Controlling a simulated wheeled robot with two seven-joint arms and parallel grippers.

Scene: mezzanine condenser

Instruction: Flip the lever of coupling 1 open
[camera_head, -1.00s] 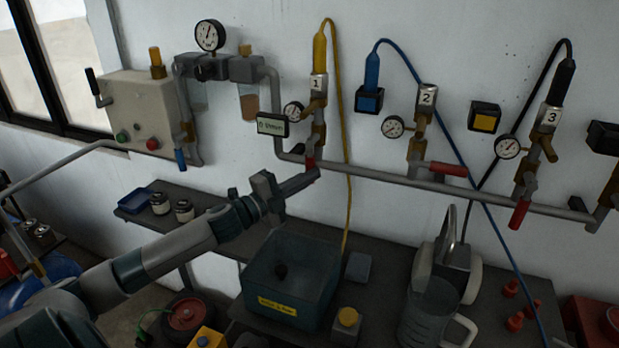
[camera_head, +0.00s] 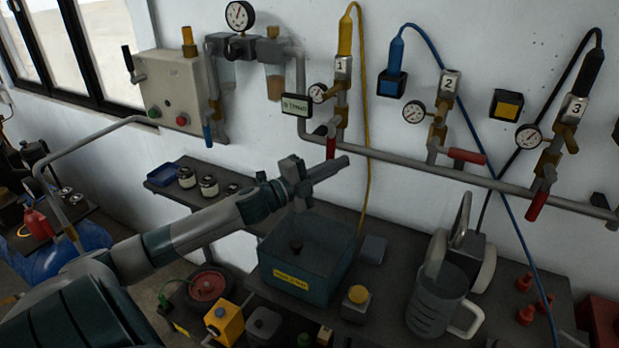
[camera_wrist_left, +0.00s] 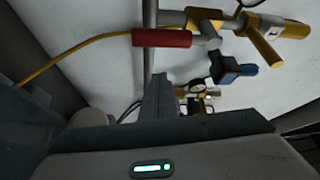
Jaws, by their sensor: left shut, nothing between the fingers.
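Coupling 1 (camera_head: 341,68) is on the wall, with a yellow hose end on top and a gauge beside it. Its red lever (camera_head: 331,146) hangs down below the body, across the pipe line. My left gripper (camera_head: 345,162) is shut and empty. Its tip is close to the lower end of the lever, just to its right in the head view; I cannot tell whether they touch. In the left wrist view the red lever (camera_wrist_left: 161,38) lies beyond the shut fingers (camera_wrist_left: 157,95), apart from them in the picture. My right gripper is out of view.
Coupling 2 (camera_head: 448,82) has its red lever sideways; coupling 3 (camera_head: 574,108) has its lever hanging down. A grey pipe (camera_head: 410,168) runs below the couplings. A blue-green bin (camera_head: 300,262) and a clear jug (camera_head: 432,305) stand on the bench below.

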